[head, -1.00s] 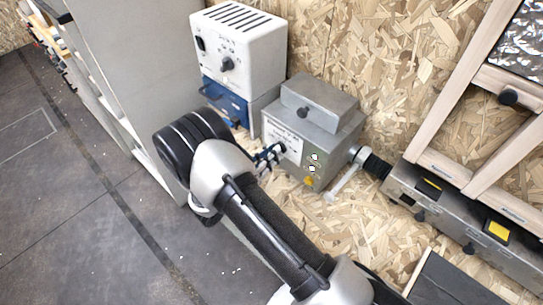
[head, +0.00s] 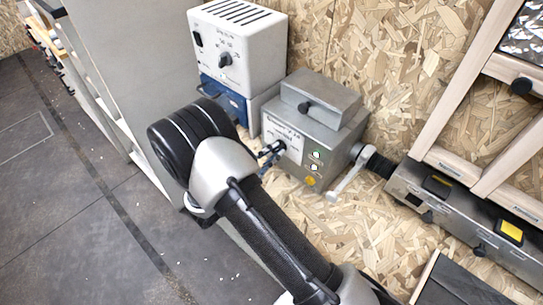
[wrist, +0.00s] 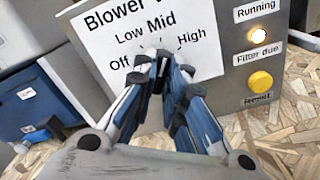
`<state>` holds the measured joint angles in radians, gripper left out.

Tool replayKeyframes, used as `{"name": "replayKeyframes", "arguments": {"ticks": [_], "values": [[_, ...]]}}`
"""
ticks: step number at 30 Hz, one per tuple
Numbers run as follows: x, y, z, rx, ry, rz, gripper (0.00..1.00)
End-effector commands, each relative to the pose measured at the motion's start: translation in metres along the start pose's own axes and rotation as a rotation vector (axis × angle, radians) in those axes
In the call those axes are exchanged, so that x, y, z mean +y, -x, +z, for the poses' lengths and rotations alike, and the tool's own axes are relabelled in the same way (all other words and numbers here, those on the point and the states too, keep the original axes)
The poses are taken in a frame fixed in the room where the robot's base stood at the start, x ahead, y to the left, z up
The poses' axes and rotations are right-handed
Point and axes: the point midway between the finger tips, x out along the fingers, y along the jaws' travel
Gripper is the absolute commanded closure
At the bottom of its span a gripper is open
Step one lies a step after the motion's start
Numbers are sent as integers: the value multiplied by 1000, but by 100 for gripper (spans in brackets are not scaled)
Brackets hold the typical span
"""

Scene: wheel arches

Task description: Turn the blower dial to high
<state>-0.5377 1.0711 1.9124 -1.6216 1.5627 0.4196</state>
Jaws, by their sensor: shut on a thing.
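The blower control unit (head: 333,120) is a grey metal box. Its white front label (wrist: 100,45), in the wrist view, reads Blower with Off, Low, Mid and High marks in an arc. My gripper (wrist: 166,70) is at the label, below the Low and Mid marks. Its blue-grey fingers are shut on the blower dial, which is mostly hidden between them; I cannot tell which mark it points to. In the head view my gripper (head: 270,152) touches the box front at its left side, and the dial is hidden there.
Right of the label are a glowing Filter due lamp (wrist: 258,36) and a yellow button (wrist: 261,80). A white box with a knob (head: 242,50) stands on a blue unit (head: 222,97) to the left. A handle (head: 346,183) sticks out on the right.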

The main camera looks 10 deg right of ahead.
Motion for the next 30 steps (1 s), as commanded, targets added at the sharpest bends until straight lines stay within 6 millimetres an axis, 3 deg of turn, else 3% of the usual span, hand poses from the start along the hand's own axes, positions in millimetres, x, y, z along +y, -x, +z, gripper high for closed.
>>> {"name": "replayKeyframes", "arguments": {"ticks": [15, 30], "values": [[-1, 0, 0, 0, -436, 0, 100], [-1, 0, 0, 0, -603, 0, 100]]}}
